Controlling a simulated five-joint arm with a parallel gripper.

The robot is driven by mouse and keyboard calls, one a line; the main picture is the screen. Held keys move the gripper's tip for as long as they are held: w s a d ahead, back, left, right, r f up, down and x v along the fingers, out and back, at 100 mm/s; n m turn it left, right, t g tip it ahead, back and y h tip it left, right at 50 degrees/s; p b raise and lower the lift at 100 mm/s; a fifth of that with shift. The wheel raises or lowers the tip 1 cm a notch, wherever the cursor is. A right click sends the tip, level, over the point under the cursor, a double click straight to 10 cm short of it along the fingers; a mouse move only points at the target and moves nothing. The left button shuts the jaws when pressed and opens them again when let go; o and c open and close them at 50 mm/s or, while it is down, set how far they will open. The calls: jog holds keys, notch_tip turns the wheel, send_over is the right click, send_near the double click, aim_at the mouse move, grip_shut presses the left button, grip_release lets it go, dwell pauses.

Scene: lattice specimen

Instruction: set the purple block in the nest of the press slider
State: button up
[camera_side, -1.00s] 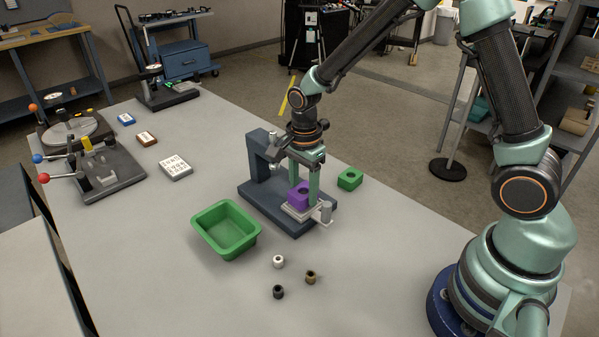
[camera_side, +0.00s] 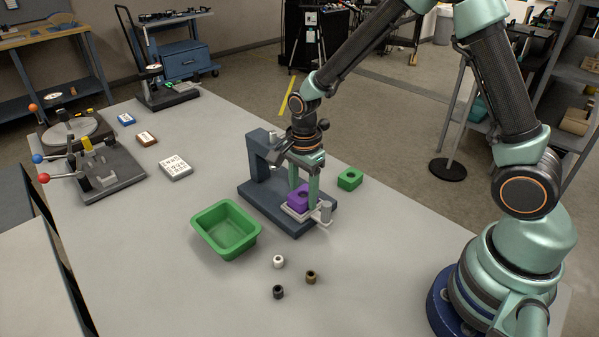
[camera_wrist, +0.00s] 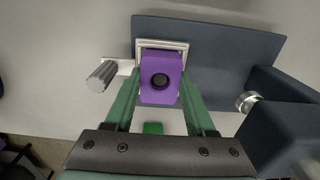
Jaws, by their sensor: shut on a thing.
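The purple block (camera_side: 298,200) with a round hole in its top is at the light slider (camera_side: 292,212) of the dark blue press (camera_side: 258,190). In the wrist view the purple block (camera_wrist: 160,80) lies over the pale square slider nest (camera_wrist: 146,44), whose rim shows at its far edge and sides. My gripper (camera_side: 304,198) points down and is shut on the purple block, one finger on each side. Whether the block's underside is fully seated is hidden. The slider's grey knob (camera_wrist: 102,76) stands beside the block.
A green block (camera_side: 350,179) lies right of the press. A green bin (camera_side: 227,229) stands to its left front. White, brown and black small bushings (camera_side: 279,261) stand on the table in front. The press column (camera_wrist: 285,130) rises close to my gripper.

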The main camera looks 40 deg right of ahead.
aim_at(304, 197)
jog(key=shift+f, duration=0.1)
jog(key=o, duration=1.3)
jog(key=shift+s, duration=0.1)
jog(key=shift+o, duration=0.2)
jog(key=shift+o, duration=0.8)
jog(key=shift+r, duration=2.55)
notch_tip(304, 197, up, 12)
